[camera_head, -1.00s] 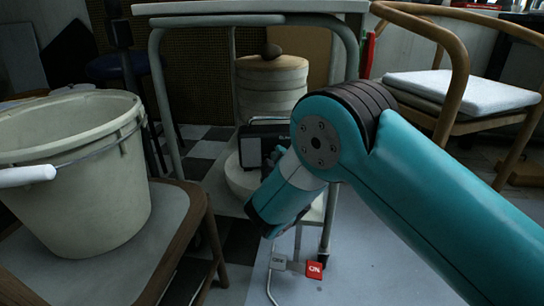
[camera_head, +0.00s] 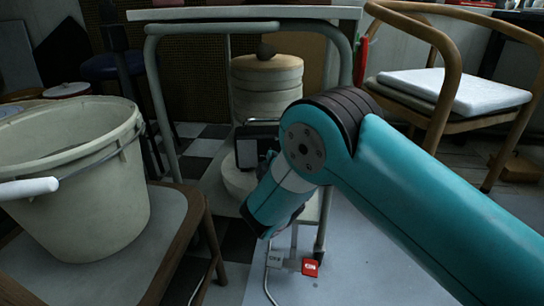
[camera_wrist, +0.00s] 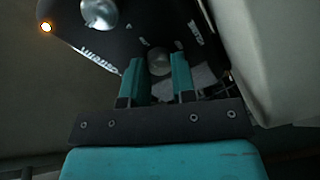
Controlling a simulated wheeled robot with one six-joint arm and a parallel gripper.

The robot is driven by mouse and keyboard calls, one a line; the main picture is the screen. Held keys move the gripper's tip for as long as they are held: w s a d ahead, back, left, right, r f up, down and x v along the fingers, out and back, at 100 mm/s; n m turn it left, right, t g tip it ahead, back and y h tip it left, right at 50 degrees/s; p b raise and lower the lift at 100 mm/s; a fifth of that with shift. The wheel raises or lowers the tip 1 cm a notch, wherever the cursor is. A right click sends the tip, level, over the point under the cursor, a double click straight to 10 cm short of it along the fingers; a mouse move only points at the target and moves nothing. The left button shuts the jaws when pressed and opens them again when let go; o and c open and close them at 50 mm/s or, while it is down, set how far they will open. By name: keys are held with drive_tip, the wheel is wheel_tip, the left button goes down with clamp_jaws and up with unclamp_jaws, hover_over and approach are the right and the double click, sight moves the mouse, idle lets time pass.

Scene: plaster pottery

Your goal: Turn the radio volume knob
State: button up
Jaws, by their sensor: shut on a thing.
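The dark radio (camera_head: 247,150) stands on a low shelf under the table, partly hidden behind my arm in the head view. In the wrist view its dark face (camera_wrist: 118,40) fills the upper middle, with a silver knob (camera_wrist: 99,12) at the top left and a second grey knob (camera_wrist: 158,61) lower down. My gripper (camera_wrist: 158,66) has its two teal fingers on either side of the lower knob, shut on it. The fingers hide part of the face around it. Which knob is for volume I cannot read. My gripper is hidden behind my arm in the head view.
Plaster discs (camera_head: 267,85) are stacked behind the radio under the table (camera_head: 240,14). A bucket (camera_head: 75,190) sits on a chair (camera_head: 180,215) at the left. A wooden armchair (camera_head: 455,95) stands at the right. A pale surface (camera_wrist: 265,50) is close beside my gripper.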

drive_tip(key=n+p, duration=0.1)
drive_tip(key=p, duration=0.1)
drive_tip(key=n+p, duration=0.2)
drive_tip(key=shift+r+n, duration=0.3)
drive_tip(key=n+p, duration=0.4)
drive_tip(key=shift+f+g+h+p, duration=0.1)
drive_tip(key=shift+g+h+p, duration=0.2)
drive_tip(key=shift+p, duration=0.05)
drive_tip(key=n+p, duration=0.2)
drive_tip(key=n, duration=0.2)
drive_tip(key=shift+f, duration=0.15)
drive_tip(key=shift+a+f+n+h+p, duration=0.1)
drive_tip(key=shift+n+h+p, duration=0.5)
drive_tip(key=shift+n, duration=1.4)
drive_tip(key=o, duration=0.9)
drive_tip(key=shift+o, duration=0.2)
drive_tip(key=shift+s, duration=0.1)
